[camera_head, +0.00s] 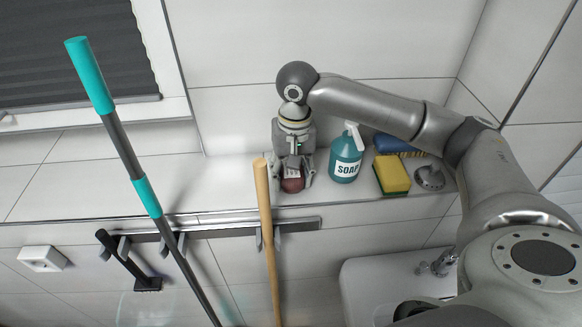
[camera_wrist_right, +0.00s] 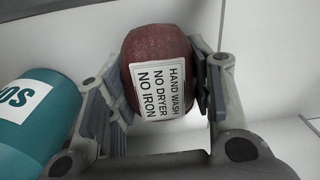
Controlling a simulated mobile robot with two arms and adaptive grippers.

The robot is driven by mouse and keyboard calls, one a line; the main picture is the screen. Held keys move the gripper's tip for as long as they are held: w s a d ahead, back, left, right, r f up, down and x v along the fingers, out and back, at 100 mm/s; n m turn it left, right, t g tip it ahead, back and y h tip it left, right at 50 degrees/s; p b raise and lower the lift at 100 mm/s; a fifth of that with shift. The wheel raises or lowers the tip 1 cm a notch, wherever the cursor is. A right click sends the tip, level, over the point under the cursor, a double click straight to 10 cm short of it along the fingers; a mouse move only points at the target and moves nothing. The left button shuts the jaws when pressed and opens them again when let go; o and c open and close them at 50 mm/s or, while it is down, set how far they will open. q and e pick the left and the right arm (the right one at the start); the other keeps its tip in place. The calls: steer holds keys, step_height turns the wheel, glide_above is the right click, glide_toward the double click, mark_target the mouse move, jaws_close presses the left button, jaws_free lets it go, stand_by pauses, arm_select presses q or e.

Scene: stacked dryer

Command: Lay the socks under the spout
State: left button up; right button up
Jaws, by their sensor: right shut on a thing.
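The socks (camera_head: 292,184) are a dark red rolled bundle with a white label reading hand wash, no dryer, no iron. They are at the tiled ledge, and they fill the middle of the right wrist view (camera_wrist_right: 150,52). My right gripper (camera_head: 293,177) reaches down from above and is shut on the socks, with a finger on each side (camera_wrist_right: 162,88). I cannot tell whether the socks touch the ledge. The spout (camera_head: 440,263) is a metal tap at the white sink (camera_head: 375,275), lower right and partly hidden by my arm. My left gripper is not in view.
A teal soap bottle (camera_head: 345,160) stands just right of the gripper. A yellow sponge (camera_head: 392,175), a brush (camera_head: 398,145) and a metal drain piece (camera_head: 430,178) are farther right. A wooden handle (camera_head: 264,215), a teal pole (camera_head: 128,150) and a black tool (camera_head: 128,262) hang in front.

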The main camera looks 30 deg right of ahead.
steer(key=shift+f, duration=0.15)
steer(key=o, duration=1.1)
